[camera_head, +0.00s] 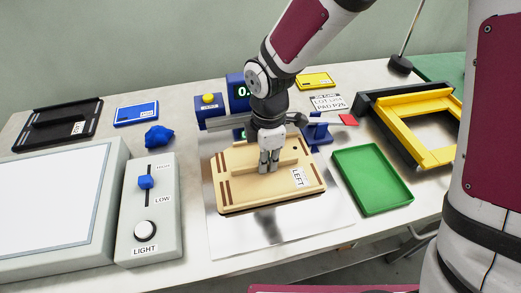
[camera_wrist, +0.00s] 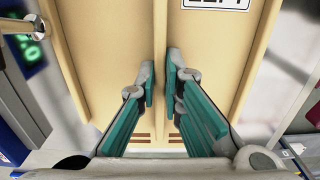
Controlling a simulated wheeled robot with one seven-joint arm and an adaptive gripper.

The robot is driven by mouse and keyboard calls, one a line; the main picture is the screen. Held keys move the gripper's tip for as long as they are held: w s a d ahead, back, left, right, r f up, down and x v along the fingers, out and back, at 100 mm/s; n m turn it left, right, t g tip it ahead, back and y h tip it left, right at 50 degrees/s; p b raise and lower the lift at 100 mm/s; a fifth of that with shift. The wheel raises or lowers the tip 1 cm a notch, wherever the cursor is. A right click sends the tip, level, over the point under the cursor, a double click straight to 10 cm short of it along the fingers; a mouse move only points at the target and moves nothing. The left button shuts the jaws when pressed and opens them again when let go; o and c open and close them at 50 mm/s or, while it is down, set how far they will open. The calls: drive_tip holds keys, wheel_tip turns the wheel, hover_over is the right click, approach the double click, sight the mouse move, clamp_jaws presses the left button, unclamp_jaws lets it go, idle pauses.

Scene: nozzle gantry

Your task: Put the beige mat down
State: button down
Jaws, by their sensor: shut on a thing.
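The beige mat (camera_head: 240,190) is a flat board with dark slots, a raised rib across its middle and a white "LEFT" label. My gripper (camera_head: 269,162) points down at its middle, fingers shut on the rib. In the wrist view the two teal-padded fingers (camera_wrist: 160,85) stand on either side of the rib of the beige mat (camera_wrist: 95,60). The mat is level over a shiny metal plate (camera_head: 270,236). A shadow shows at its front edge; I cannot tell whether it touches the plate.
A grey light box with a slider and knob (camera_head: 165,250) stands left of the plate. A green tray (camera_head: 372,180) lies close on the right, with a yellow frame (camera_head: 440,156) beyond. A blue unit with a yellow button (camera_head: 207,109) and a green display stands behind. The plate's front is bare.

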drive_tip(key=shift+w+f, duration=0.1)
drive_tip(key=shift+w, duration=0.3)
drive_tip(key=shift+s+a, duration=0.1)
drive_tip(key=shift+s, duration=0.15)
drive_tip(key=shift+f, duration=0.15)
drive_tip(key=c, duration=1.7)
unclamp_jaws()
wheel_tip(320, 180, up, 12)
drive_tip(key=shift+r+p, duration=0.2)
drive_tip(key=shift+p, duration=0.4)
